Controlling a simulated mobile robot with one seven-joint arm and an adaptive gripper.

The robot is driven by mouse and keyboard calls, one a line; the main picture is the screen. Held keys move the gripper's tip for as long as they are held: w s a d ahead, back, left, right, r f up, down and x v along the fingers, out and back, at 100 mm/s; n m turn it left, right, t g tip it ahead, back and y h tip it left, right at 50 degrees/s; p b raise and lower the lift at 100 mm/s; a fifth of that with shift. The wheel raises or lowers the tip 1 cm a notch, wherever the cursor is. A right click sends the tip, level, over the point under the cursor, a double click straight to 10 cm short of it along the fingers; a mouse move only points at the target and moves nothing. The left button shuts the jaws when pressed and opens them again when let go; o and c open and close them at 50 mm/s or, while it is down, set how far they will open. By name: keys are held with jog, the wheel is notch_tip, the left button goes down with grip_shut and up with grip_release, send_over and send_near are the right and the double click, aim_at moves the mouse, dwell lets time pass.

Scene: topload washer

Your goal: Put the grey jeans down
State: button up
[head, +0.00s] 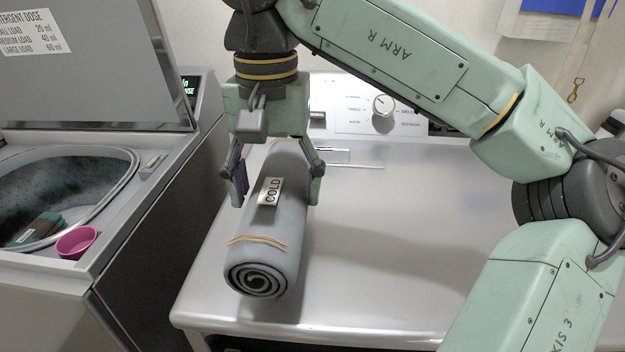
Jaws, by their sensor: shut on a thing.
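The grey jeans (265,240) are rolled into a thick cylinder with a white COLD tag and orange stitching near the front end. They lie lengthwise at the left of the white machine's top (400,255), the spiral end facing me. My gripper (277,192) points down over the roll, one finger on each side of it, shut on it behind the middle. The roll looks on or very close to the top; its underside is hidden, so I cannot tell whether it touches.
The open topload washer (150,215) stands at the left, its lid (100,85) raised. A dark teal item (38,230) lies in its opening and a magenta cup (76,242) stands at the rim. A control panel with a dial (383,104) is behind. The top's middle is clear.

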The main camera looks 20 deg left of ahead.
aim_at(298, 165)
jog(key=w, duration=0.2)
jog(key=w+d, duration=0.1)
jog(key=w, duration=0.1)
jog(key=shift+d+f+p, duration=0.15)
jog(key=shift+d+p, duration=0.05)
jog(key=shift+p, duration=0.15)
jog(key=shift+w+d+f+p, duration=0.1)
jog(key=shift+w+d+p, duration=0.15)
jog(key=shift+w, duration=0.3)
jog(key=shift+w+d+f+p, duration=0.1)
jog(key=shift+w+d+p, duration=0.15)
jog(key=shift+w, duration=0.3)
notch_tip(298, 165, down, 3)
jog(key=shift+s+r, duration=0.1)
jog(key=shift+r, duration=0.1)
jog(key=shift+a+f, duration=0.1)
jog(key=shift+f, duration=0.3)
jog(key=shift+f, duration=0.1)
jog(key=shift+f, duration=0.1)
jog(key=o, duration=1.7)
jog(key=shift+o, duration=0.2)
